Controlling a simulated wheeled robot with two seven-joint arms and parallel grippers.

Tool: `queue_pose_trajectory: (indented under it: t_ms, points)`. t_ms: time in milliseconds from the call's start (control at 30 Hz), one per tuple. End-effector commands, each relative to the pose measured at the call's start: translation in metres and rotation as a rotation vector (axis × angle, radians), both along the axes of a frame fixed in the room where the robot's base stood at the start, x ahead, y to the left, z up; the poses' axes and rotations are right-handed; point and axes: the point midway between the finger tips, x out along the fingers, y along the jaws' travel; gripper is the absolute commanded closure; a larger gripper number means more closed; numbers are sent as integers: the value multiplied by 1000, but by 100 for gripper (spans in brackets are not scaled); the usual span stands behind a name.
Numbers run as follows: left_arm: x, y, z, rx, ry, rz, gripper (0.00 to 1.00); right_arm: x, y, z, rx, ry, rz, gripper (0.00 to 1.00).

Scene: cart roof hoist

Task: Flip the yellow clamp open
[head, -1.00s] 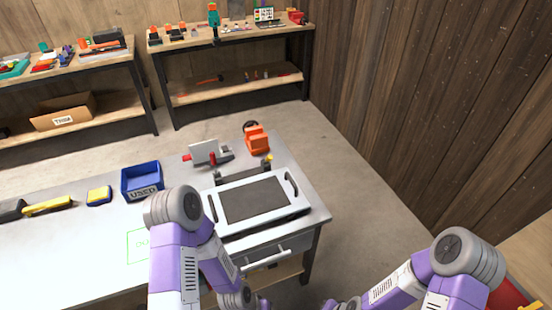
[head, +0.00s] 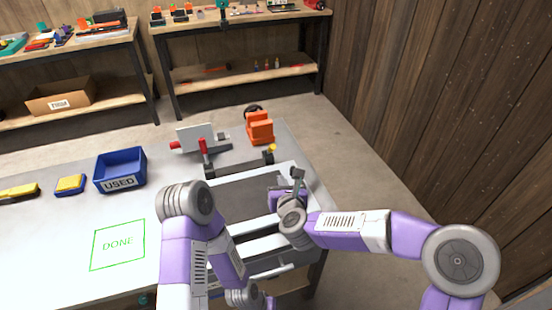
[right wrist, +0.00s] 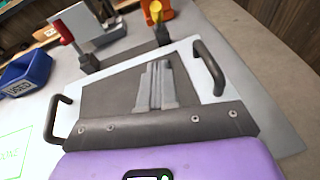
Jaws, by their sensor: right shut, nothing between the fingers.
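The yellow clamp (head: 271,148) stands at the back right corner of the white panel with a dark grey middle (head: 283,178). In the right wrist view the clamp (right wrist: 161,33) shows a yellow handle standing up from a dark base. My right gripper (head: 297,174) is over the right part of the panel, in front of the clamp and apart from it. In the right wrist view its fingers (right wrist: 160,66) are together, empty, and point toward the clamp. My left arm shows at the front, but its gripper is not visible.
A red-handled clamp (head: 203,148) stands left of the yellow one. An orange device (head: 259,128) stands close behind the yellow clamp. A dark handle (right wrist: 209,67) rises from the panel's right side. A blue bin (head: 120,169) marked USED is farther left.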

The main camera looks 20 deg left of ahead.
Motion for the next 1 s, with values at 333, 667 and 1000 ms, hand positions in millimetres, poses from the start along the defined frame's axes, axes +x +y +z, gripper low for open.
queue_pose_trajectory:
  t_ms: [333,667,1000]
  points:
    - [0,0,-7,0,0,0,57,44,21,-19,3,3,-3,100]
    - [0,0,-10,0,0,0,57,90,43,-30,2,0,-3,100]
    - [0,0,-6,0,0,0,57,114,52,-18,0,1,-1,100]
